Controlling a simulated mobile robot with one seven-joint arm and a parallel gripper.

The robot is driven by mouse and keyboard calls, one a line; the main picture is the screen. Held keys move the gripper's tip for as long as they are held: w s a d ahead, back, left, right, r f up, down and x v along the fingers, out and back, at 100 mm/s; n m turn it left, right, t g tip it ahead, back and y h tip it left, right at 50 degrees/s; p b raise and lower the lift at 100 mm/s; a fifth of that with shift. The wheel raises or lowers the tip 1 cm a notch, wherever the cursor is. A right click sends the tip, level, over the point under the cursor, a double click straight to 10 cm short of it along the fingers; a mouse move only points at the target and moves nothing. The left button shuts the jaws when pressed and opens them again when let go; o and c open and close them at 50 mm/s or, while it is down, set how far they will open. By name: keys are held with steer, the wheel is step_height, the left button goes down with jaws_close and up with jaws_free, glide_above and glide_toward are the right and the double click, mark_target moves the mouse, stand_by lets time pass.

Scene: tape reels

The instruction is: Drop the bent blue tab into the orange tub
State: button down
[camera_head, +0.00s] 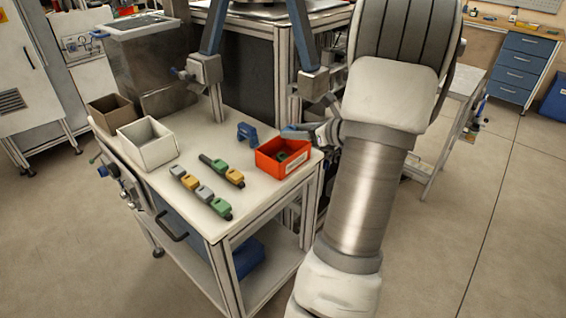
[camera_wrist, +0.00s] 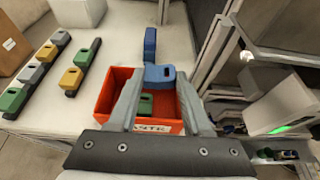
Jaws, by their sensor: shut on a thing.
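My gripper (camera_wrist: 158,80) is shut on the blue tab (camera_wrist: 160,73), which has a dark slot and sits between the fingertips. The tab shows only as a small blue patch (camera_head: 293,131) at my fingertips in the head view. The orange tub (camera_head: 270,165) stands near the right edge of the white table; it also shows in the wrist view (camera_wrist: 109,88). In the wrist view the held tab overlaps the tub's far part; its exact height above the tub is unclear. A green piece (camera_wrist: 146,104) lies inside the tub.
A blue bracket-like piece (camera_head: 247,131) stands on the table (camera_head: 215,135) behind the tub. Green, yellow and grey slotted blocks (camera_head: 204,194) lie in rows on the left. A white bin (camera_head: 150,153) and a brown bin (camera_head: 108,110) stand farther left. Metal framing rises behind.

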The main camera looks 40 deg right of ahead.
step_height(320, 180, down, 2)
steer(key=shift+f+b, duration=0.25)
steer(key=shift+b, duration=0.35)
steer(key=shift+c, duration=1.3)
jaws_free()
steer(key=shift+r, duration=0.1)
steer(key=p+v, duration=0.2)
steer(key=v, duration=1.5)
steer(key=shift+s, duration=0.2)
